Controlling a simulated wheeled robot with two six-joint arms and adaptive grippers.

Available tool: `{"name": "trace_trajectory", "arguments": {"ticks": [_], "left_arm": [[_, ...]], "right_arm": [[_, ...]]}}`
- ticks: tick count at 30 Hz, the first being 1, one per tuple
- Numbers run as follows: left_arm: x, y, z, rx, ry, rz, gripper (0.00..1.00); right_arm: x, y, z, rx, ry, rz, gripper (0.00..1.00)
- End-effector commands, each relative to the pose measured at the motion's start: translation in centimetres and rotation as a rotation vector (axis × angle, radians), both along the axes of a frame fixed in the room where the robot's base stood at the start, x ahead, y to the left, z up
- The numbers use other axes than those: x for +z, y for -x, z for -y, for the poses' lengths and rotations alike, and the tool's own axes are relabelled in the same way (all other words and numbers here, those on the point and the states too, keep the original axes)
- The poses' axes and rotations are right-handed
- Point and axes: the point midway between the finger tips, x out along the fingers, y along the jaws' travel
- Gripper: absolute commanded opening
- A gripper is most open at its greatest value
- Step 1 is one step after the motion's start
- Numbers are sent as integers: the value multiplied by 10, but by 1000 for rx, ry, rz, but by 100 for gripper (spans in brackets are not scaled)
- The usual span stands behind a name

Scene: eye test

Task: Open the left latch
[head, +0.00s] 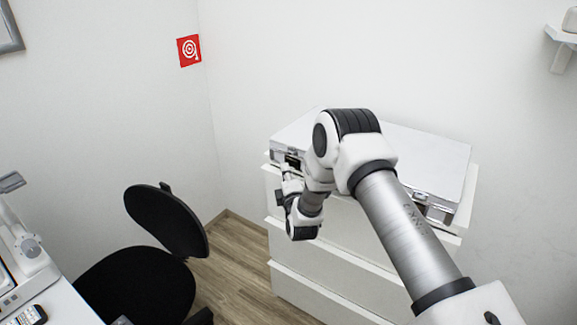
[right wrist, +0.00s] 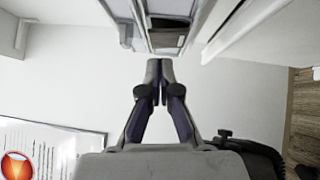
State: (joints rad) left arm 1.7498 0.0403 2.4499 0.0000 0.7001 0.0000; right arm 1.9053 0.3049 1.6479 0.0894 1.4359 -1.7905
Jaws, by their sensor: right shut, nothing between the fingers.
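A flat white case (head: 432,148) lies closed on top of a white drawer cabinet. Its left latch (head: 292,159) is a small metal and dark fitting on the front edge, partly hidden by my right arm. My right gripper (head: 286,171) is in front of the case, close to this latch; its fingers are small and partly hidden there. In the right wrist view the gripper (right wrist: 159,68) is shut and empty, its tips just below a metal and dark fitting (right wrist: 167,39) on the case. I cannot tell whether they touch. A right latch (head: 437,213) shows beside my forearm. My left gripper is out of view.
The white drawer cabinet (head: 315,284) stands against the wall. A black office chair (head: 140,280) is to the left of it, with a white desk (head: 65,305) at the lower left. Wooden floor (head: 237,262) lies free between chair and cabinet.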

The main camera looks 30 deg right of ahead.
Motion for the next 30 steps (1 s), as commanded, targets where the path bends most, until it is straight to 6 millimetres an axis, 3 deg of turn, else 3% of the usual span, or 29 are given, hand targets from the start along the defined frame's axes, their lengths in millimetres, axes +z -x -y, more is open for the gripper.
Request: {"name": "trace_trajectory", "arguments": {"ticks": [4, 14, 19, 21, 30], "left_arm": [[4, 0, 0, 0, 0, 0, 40], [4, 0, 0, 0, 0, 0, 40], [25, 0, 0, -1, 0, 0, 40], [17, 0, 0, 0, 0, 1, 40], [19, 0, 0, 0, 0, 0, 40]], "right_arm": [[3, -5, 13, 0, 0, 1, 0], [3, -6, 14, 1, -1, 0, 0], [15, -9, 24, -2, -110, -43, 0], [7, -9, 23, -2, -113, -44, 0], [9, -11, 20, -1, -111, -44, 0]]}}
